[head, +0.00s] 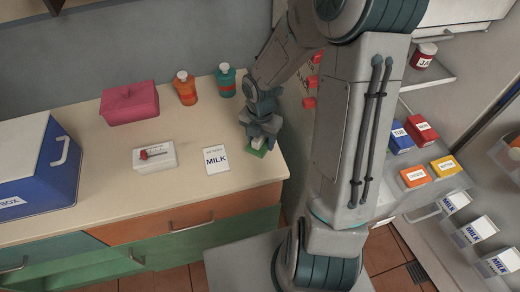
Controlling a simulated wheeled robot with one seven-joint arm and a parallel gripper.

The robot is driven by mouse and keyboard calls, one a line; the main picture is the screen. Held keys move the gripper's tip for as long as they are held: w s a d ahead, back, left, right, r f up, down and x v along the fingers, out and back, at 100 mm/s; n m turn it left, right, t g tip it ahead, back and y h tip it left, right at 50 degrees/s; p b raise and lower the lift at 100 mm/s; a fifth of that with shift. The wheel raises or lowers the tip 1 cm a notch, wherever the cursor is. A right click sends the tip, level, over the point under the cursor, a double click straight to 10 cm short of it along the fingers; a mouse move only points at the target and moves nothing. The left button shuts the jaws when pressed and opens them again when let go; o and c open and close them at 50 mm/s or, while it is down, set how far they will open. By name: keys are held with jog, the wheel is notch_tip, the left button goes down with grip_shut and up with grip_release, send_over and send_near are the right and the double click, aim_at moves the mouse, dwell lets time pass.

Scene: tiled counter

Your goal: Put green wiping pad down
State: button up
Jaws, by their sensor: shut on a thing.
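The green wiping pad (257,152) is at the right end of the counter (190,194). Only its edge shows below my gripper (259,142), which is shut on it from above. The pad is at or just above the counter surface; I cannot tell whether it touches. The fingertips are small and partly hidden by the gripper body.
The counter's right edge is close.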

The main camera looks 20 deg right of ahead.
aim_at(261, 150)
jog(key=shift+f+b, duration=0.3)
jog(key=shift+f, duration=2.4)
jog(key=shift+f, duration=0.25)
jog(key=o, duration=1)
jog(key=shift+r, duration=0.1)
